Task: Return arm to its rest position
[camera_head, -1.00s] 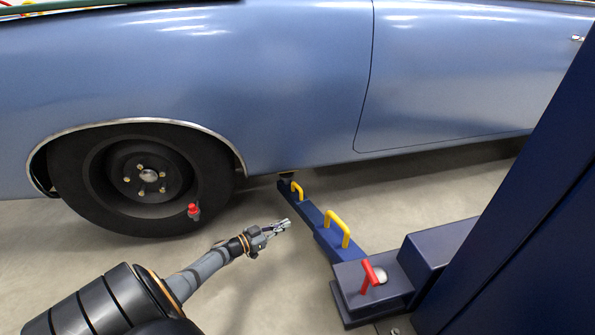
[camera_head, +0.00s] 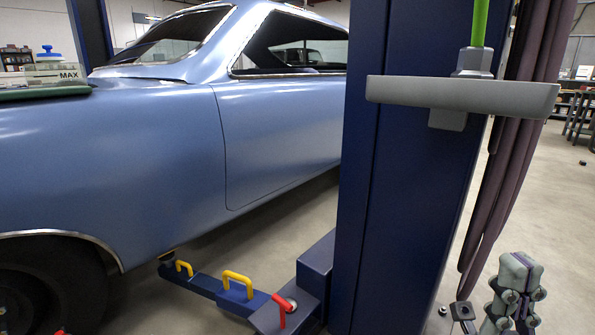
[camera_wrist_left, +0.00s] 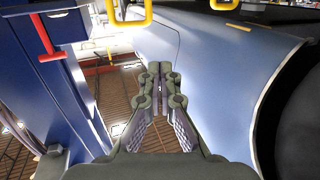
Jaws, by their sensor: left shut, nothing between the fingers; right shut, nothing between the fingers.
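My right gripper (camera_head: 521,266) shows at the lower right of the head view, its fingers pointing up. It is shut and empty, with open floor around it and the blue lift post to its left. My left gripper (camera_wrist_left: 160,76) shows in the left wrist view, shut with nothing between its fingers. The left arm is out of the head view. The left wrist view looks upside down, with the blue car (camera_wrist_left: 215,75) on the right and the lift post (camera_wrist_left: 45,75) on the left.
The blue car (camera_head: 170,130) fills the left of the head view. A dark blue lift post (camera_head: 405,190) with a grey bar (camera_head: 460,95) stands right of it. A low lift arm (camera_head: 205,285) with yellow handles and a red lever (camera_head: 281,308) reaches under the car. Dark hoses (camera_head: 500,170) hang right of the post.

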